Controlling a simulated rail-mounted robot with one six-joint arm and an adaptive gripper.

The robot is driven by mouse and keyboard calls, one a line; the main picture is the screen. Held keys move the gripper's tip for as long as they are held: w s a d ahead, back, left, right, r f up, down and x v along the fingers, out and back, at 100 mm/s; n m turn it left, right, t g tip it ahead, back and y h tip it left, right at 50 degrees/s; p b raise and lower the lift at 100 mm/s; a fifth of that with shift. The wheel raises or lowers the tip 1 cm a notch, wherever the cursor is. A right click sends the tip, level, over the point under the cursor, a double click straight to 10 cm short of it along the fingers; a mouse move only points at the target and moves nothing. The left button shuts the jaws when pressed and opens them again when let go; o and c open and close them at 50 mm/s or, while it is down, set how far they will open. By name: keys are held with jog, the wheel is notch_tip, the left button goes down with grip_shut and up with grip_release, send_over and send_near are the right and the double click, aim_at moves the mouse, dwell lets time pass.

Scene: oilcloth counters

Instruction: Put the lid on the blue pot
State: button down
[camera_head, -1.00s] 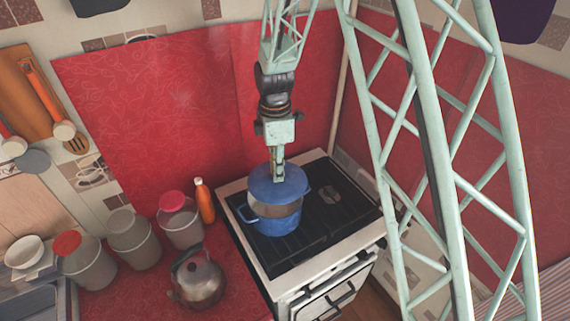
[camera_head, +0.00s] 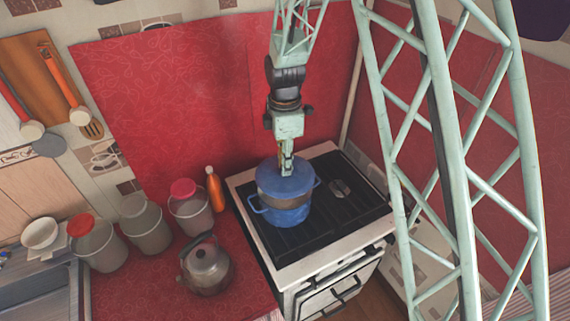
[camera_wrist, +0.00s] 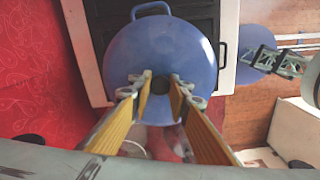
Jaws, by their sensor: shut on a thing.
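The lid (camera_head: 284,176) is a blue disc over the blue pot (camera_head: 283,216) on the stove. My gripper (camera_head: 285,167) is shut on the lid's dark central knob, coming from above. In the wrist view the lid (camera_wrist: 160,50) fills the middle, with the fingertips of my gripper (camera_wrist: 161,78) on either side of the knob. A brownish band shows between the lid's front edge and the pot's blue side; I cannot tell whether the lid touches the rim. Pot handles show beyond the lid's edge. The pot's inside is hidden.
The stove (camera_head: 345,232) has free black grate around the pot. To its left, on the red counter, stand a kettle (camera_head: 206,268), an orange bottle (camera_head: 215,190) and several canisters (camera_head: 146,226). A red wall panel (camera_head: 170,120) rises behind.

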jog(key=shift+f+b, duration=0.45)
jog(key=shift+f, duration=1.15)
jog(key=shift+f+b, duration=0.7)
jog(key=shift+f, duration=0.25)
jog(key=shift+f, duration=0.1)
jog(key=shift+f+b, duration=0.25)
jog(key=shift+b, duration=0.65)
dwell(1.6)
dwell(0.3)
jog(key=c, duration=2.4)
grip_release()
jog(key=shift+o, duration=0.9)
jog(key=o, duration=0.3)
